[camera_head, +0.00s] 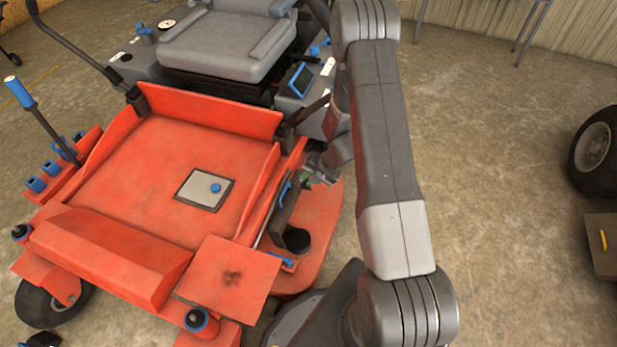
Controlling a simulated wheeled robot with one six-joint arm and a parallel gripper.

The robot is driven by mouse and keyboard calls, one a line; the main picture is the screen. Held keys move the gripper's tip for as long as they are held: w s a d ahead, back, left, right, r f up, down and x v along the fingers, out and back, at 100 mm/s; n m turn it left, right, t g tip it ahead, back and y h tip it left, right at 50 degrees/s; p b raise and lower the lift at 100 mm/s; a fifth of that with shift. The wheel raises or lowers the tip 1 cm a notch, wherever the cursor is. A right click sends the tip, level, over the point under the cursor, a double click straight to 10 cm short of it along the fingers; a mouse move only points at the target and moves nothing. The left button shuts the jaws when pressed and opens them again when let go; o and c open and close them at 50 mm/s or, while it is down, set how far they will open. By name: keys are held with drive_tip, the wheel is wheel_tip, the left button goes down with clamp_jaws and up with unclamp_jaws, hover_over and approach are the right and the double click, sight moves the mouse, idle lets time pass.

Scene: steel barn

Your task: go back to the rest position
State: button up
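My grey arm runs down the middle-right of the head view, bent at the elbow. My gripper (318,176) shows only in part to the left of the arm, above the right side of a red ride-on mower (190,150). It is close to a blue lever (284,190) on the mower's side. The fingers are small and partly hidden by my arm. I cannot tell whether they touch the mower or hold anything.
The mower has a grey seat (228,42), a blue-handled lever (20,92) at left and a square plate (204,189) on its deck. A black wheel (596,152) and a brown box (603,246) stand at far right. The concrete floor (500,190) between is clear.

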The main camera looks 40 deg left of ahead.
drive_tip(key=shift+f, duration=0.1)
drive_tip(key=b+x, duration=0.1)
drive_tip(key=x, duration=0.9)
drive_tip(key=shift+a, duration=0.15)
